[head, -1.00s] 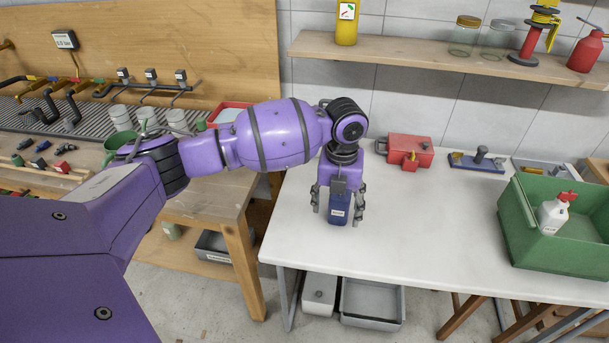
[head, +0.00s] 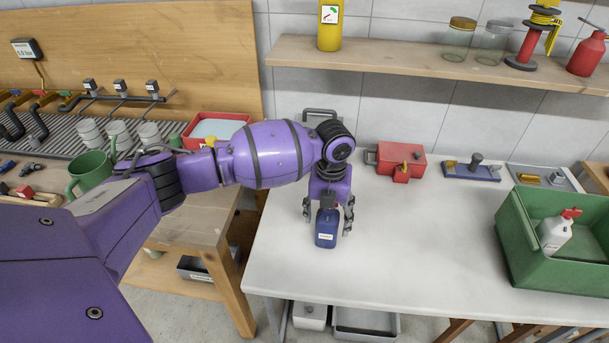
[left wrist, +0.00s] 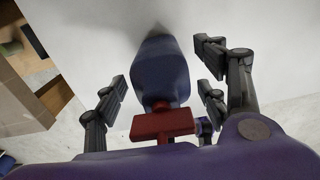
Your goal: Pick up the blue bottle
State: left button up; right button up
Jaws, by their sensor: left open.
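The blue bottle (head: 326,236) stands upright on the white table (head: 400,262), with a pale label on its near side. In the left wrist view the same bottle (left wrist: 160,72) has a red top and lies between my fingers. My left gripper (head: 328,213) is open, with its fingers down on either side of the bottle's upper part. It also shows open in the left wrist view (left wrist: 160,88), with gaps between the fingers and the bottle. My right gripper is out of view.
A green crate (head: 514,248) holding a white bottle (head: 553,234) stands at the right. A red box (head: 402,160) and a blue tool (head: 471,171) lie along the back. A wooden bench (head: 212,215) is at the left. The table's front middle is clear.

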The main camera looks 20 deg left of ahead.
pick_arm(q)
notch_tip(320, 180, down, 2)
jog(key=shift+w+f, duration=0.1)
jog(key=c, duration=1.3)
jog(key=shift+r, duration=0.2)
